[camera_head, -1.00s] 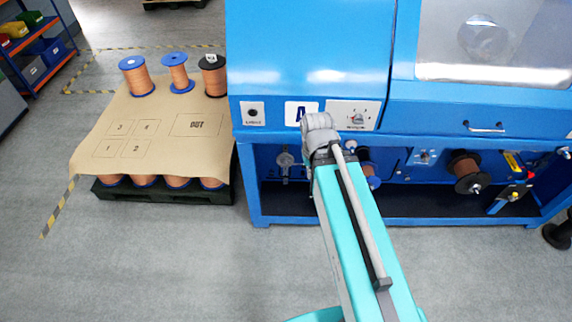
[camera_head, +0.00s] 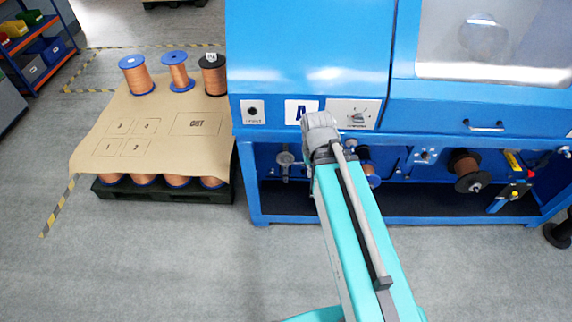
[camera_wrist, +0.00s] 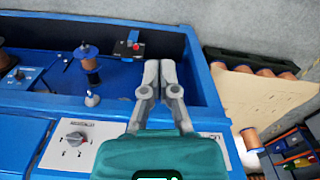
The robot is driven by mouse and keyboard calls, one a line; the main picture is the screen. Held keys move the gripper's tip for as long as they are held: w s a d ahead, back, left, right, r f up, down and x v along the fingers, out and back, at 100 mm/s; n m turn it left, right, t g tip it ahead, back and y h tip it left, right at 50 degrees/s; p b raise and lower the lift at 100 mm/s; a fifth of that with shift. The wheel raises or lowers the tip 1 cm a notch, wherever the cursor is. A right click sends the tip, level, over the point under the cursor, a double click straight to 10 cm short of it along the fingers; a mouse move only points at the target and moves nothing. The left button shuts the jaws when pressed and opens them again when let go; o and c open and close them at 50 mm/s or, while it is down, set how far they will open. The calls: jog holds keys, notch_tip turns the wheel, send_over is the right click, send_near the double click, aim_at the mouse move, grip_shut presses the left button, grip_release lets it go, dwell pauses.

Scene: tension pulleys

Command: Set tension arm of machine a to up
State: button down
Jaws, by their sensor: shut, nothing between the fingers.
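Machine A (camera_head: 300,75) is the blue machine behind my arm, with a letter A label (camera_head: 299,111) on its front. In the wrist view, a dark plate (camera_wrist: 122,48) with a red knob (camera_wrist: 136,46) and a pale bar sits in its lower bay, beyond my fingertips. I cannot tell whether this is the tension arm, or its setting. A grey round fitting on an upright bar (camera_head: 285,160) shows in the bay in the head view. My gripper (camera_wrist: 160,66) is shut and empty, apart from the plate; in the head view my arm hides the fingers.
A selector knob panel (camera_wrist: 76,138) is on the machine front. A copper spool (camera_wrist: 88,60) and a small grey knob (camera_wrist: 92,98) are near my fingers. A pallet with cardboard (camera_head: 150,115) and copper spools stands left. The floor in front is clear.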

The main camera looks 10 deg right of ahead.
jog(key=w+f+n+t+b, duration=0.25)
jog(key=w+f+b, duration=0.25)
jog(key=f+b, duration=0.3)
jog(key=w+f+n+t+b, duration=0.1)
jog(key=w+f+n+b, duration=0.3)
jog(key=w+f+b, duration=0.3)
jog(key=n+t+b, duration=1.1)
jog(key=n+b, duration=1.3)
jog(key=b, duration=2.5)
send_near(283, 163)
jog(key=shift+s+a+r+h, duration=0.2)
jog(key=shift+s, duration=0.4)
jog(key=shift+s+a+r+h, duration=0.2)
jog(key=shift+s+r, duration=0.05)
jog(key=shift+s, duration=0.35)
jog(key=shift+w, duration=0.1)
jog(key=shift+b+x, duration=1.65)
jog(key=shift+x, duration=3.25)
